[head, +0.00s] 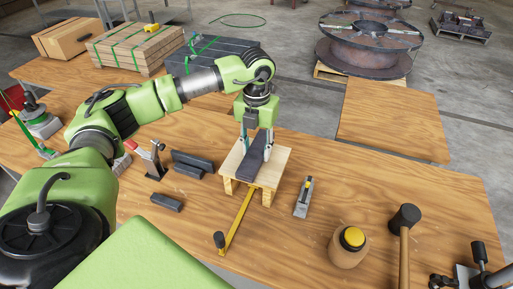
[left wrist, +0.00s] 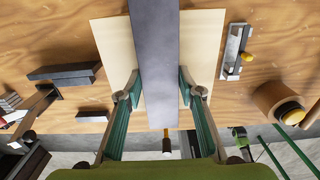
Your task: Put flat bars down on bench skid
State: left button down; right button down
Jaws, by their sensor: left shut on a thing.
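My left gripper (head: 255,148) is shut on a dark grey flat bar (head: 250,162) and points down over the small pale wooden bench skid (head: 282,158). The bar lies lengthwise along the middle of the skid; I cannot tell whether it touches the boards. In the left wrist view the bar (left wrist: 155,45) runs between the two fingers (left wrist: 160,92), with the skid (left wrist: 205,45) showing on both sides. More dark bars (head: 192,158) lie on the bench left of the skid.
A red-handled clamp (head: 152,160) stands left.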

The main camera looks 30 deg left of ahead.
pick_arm(q)
jog(key=shift+w+f, duration=0.15)
jog(key=shift+f, duration=0.05)
jog(key=c, duration=1.3)
grip_release()
jog(key=shift+s+d, duration=0.1)
jog(key=shift+s, duration=0.1)
jog(key=shift+s+f, duration=0.15)
jog(key=shift+f, duration=0.1)
jog(key=shift+r, duration=0.35)
notch_tip(320, 180, up, 12)
jog(key=shift+f, duration=0.1)
